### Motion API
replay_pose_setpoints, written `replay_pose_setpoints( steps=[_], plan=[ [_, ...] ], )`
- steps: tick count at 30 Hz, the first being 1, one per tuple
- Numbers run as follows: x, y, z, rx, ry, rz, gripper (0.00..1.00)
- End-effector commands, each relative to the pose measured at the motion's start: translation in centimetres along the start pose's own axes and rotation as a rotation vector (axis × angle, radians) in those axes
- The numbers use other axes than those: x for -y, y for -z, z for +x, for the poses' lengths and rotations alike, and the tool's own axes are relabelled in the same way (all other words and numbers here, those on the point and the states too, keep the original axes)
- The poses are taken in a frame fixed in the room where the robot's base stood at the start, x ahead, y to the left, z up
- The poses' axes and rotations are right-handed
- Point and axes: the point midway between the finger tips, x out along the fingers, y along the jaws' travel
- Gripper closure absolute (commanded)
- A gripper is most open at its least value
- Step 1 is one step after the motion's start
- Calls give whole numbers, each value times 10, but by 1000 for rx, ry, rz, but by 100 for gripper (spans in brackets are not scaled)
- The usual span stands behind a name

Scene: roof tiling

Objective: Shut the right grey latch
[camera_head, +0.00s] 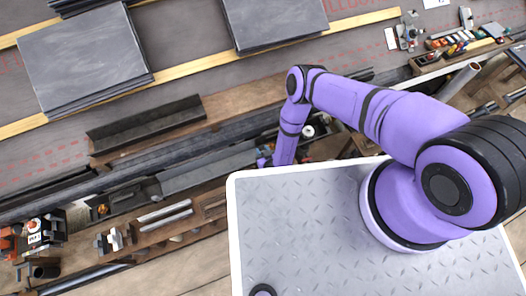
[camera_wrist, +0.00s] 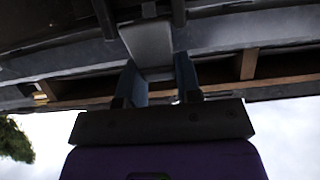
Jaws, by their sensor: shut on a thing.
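In the wrist view, a grey latch (camera_wrist: 150,44) hangs from the dark underside or edge of a long part. My gripper (camera_wrist: 157,66) has its two bluish fingers at either side of the latch's lower end and is shut on it. The view is dark, so the exact contact and how far the latch is turned cannot be told. In the head view, my gripper (camera_head: 265,160) is small and low beside the long grey gutter-like parts. The latch cannot be made out there.
A dark angled trough (camera_head: 145,122) lies left of my arm. A tool tray (camera_head: 460,45) sits at the upper right, and metal tubes (camera_head: 165,212) lie at the lower left. Sky shows below the edge in the wrist view.

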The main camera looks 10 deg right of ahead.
Motion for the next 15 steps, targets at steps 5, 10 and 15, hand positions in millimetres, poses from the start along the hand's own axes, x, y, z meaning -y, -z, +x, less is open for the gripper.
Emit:
replay_pose_setpoints(
  steps=[5,10,15],
  plan=[
    [0,0,2,31,0,0,92],
    [0,1,6,110,0,0,92],
    [0,0,13,241,1,0,92]
  ],
)
